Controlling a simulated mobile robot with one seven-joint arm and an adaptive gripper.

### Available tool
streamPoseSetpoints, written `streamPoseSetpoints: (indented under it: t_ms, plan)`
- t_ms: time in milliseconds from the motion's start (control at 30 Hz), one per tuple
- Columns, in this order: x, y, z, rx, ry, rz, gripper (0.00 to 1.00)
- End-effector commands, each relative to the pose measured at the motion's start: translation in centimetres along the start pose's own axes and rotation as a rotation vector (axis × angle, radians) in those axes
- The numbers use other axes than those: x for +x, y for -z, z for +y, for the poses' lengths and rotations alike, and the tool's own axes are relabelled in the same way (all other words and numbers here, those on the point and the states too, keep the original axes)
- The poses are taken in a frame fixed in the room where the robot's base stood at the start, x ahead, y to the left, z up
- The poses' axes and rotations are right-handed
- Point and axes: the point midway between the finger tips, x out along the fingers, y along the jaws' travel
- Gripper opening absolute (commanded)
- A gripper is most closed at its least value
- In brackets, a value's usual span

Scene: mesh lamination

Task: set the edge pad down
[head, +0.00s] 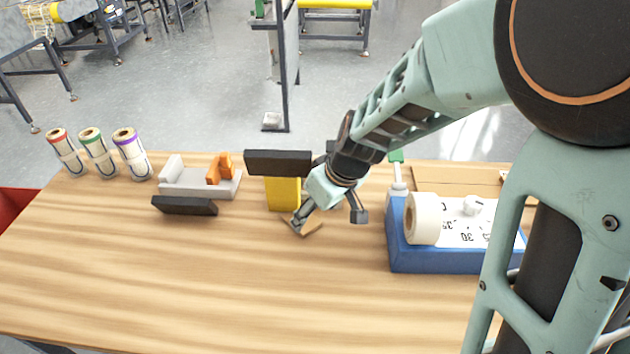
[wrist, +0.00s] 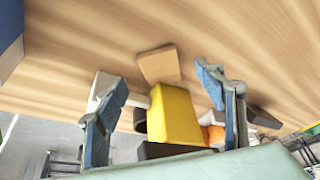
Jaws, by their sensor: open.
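A small flat tan pad (head: 312,227), which I take to be the edge pad, lies on the wooden table. In the head view my gripper's finger hides part of it. The wrist view shows the pad (wrist: 158,64) lying beyond the fingertips, touched by neither finger. My gripper (head: 328,214) is open, its fingers spread wide just above the table. In the wrist view the gripper (wrist: 163,84) has nothing clamped between its fingers. A yellow block (head: 283,194) with a black bar (head: 278,162) across its top stands just behind the pad.
A blue box (head: 440,258) with a white roll (head: 425,218) stands to the right. A grey holder with an orange piece (head: 219,168), a dark block (head: 184,206) and three upright rolls (head: 98,152) are to the left. The table's front left (head: 160,285) is clear.

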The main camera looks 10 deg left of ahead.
Motion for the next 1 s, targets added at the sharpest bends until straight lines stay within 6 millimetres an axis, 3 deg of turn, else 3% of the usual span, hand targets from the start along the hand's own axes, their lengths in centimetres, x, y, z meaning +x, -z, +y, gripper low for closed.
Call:
streamPoseSetpoints:
  t_ms: [167,500,800,1000]
  plan:
    - [1.2,-0.1,0.0,0.000,0.000,-0.001,0.64]
    - [5.3,-0.4,0.2,0.000,0.000,-0.001,0.64]
    - [5.6,-0.3,0.2,0.000,-0.001,0.001,0.64]
    - [5.5,-0.3,0.2,0.000,-0.001,0.001,0.42]
